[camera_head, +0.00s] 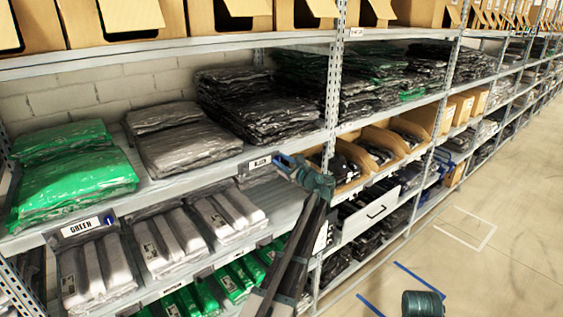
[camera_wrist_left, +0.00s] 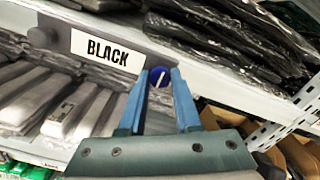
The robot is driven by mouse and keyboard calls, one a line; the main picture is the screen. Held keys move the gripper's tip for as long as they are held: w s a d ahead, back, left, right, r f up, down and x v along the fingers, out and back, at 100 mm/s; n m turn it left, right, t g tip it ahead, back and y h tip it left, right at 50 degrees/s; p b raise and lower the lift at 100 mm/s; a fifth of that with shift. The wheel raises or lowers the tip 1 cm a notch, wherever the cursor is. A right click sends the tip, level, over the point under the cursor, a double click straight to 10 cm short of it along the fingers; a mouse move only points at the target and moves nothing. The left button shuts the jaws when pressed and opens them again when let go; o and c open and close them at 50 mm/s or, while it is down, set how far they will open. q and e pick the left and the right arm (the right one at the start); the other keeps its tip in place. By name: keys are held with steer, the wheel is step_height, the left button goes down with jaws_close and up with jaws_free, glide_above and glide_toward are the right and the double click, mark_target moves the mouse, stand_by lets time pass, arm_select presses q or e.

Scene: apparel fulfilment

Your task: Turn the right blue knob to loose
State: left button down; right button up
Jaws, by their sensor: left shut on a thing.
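The right blue knob (camera_wrist_left: 156,75) is on the shelf edge, just right of the BLACK label (camera_wrist_left: 106,50) in the left wrist view. It is round, with a white line tilted up to the right. My left gripper (camera_head: 279,160) is at the shelf edge in the head view, and its blue fingers (camera_wrist_left: 160,86) are shut on the knob, one on each side. In the head view the fingers hide this knob. A second blue knob (camera_head: 108,219) sits beside the GREEN label (camera_head: 81,227) at the left.
Wrapped green garments (camera_head: 75,180) and dark grey garments (camera_head: 185,145) lie on the shelf above the labels. Rolled packs (camera_head: 172,240) fill the shelf below. A metal upright (camera_head: 333,90) and cardboard bins (camera_head: 352,165) stand just right of my left gripper. The aisle floor (camera_head: 500,240) is open.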

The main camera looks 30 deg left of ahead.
arm_select(q)
steer(key=n, duration=0.4)
steer(key=shift+n, duration=0.3)
steer(key=n, duration=0.4)
steer(key=shift+n, duration=0.3)
steer(key=n, duration=0.4)
steer(key=shift+n, duration=2.4)
steer(key=c, duration=0.6)
jaws_free()
